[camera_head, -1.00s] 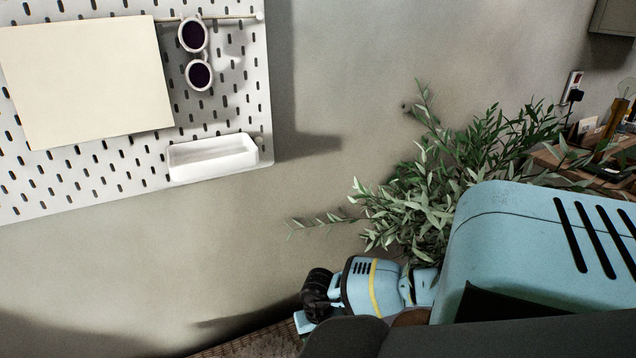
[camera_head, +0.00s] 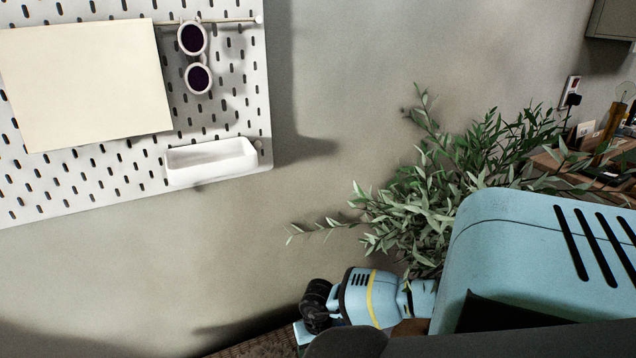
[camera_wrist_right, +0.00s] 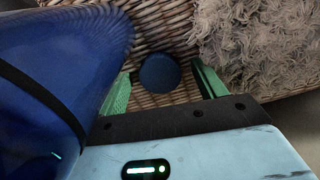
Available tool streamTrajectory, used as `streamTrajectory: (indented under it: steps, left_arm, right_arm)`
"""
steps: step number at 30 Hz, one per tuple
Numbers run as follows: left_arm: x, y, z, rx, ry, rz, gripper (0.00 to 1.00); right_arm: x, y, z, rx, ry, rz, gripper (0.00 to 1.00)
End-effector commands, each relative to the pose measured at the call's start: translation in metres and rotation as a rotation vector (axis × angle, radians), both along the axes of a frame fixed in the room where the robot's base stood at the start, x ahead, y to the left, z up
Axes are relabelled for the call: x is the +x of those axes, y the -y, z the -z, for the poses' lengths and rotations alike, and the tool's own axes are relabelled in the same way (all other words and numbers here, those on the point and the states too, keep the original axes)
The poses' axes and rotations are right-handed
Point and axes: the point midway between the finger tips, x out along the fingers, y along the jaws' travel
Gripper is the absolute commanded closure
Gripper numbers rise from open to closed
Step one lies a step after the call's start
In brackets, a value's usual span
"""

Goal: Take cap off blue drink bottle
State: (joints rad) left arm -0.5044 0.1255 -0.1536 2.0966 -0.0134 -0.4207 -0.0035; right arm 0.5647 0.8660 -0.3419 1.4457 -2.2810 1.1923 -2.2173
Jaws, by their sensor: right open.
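In the right wrist view, a dark blue round top (camera_wrist_right: 160,75) shows between the green fingers of my right gripper (camera_wrist_right: 158,69). It looks like the bottle's cap seen end-on. The gripper is open, with a gap on each side of this round top. I cannot tell its depth relative to the fingertips, nor whether a bottle body is under it. A large, glossy blue object (camera_wrist_right: 55,60) with a dark band fills the left side, very close to the camera; I cannot tell what it is. No bottle shows in the head view. My left gripper is out of view.
A wicker surface (camera_wrist_right: 155,30) lies behind the round top, with a shaggy grey-beige textile (camera_wrist_right: 255,40) at right. In the head view, a leafy plant (camera_head: 430,205) stands behind my right arm. A pegboard (camera_head: 90,185) hangs on the wall at left.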

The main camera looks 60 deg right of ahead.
Motion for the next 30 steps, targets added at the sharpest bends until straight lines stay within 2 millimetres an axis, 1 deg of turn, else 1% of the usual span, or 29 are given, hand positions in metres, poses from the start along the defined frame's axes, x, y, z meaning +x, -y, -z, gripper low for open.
streamTrajectory:
  steps: [5,8,15,21,25,30]
  left_arm:
    - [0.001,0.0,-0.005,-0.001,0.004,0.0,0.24]
    - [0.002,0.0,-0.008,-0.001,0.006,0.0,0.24]
    - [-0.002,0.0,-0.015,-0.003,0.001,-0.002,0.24]
    - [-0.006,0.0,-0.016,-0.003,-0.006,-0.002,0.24]
    - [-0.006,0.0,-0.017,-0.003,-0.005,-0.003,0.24]
    - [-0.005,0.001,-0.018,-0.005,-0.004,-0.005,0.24]
  right_arm:
    - [0.0,0.001,-0.008,-0.001,0.001,-0.001,0.3]
    - [0.0,0.002,-0.024,-0.004,0.002,-0.003,0.3]
    - [0.0,0.002,-0.073,-0.005,0.002,-0.004,0.3]
    - [0.0,0.001,-0.105,-0.003,0.0,-0.002,0.3]
    - [0.0,0.0,-0.117,-0.001,0.0,-0.002,0.3]
    - [0.0,0.0,-0.123,-0.001,-0.001,0.0,0.3]
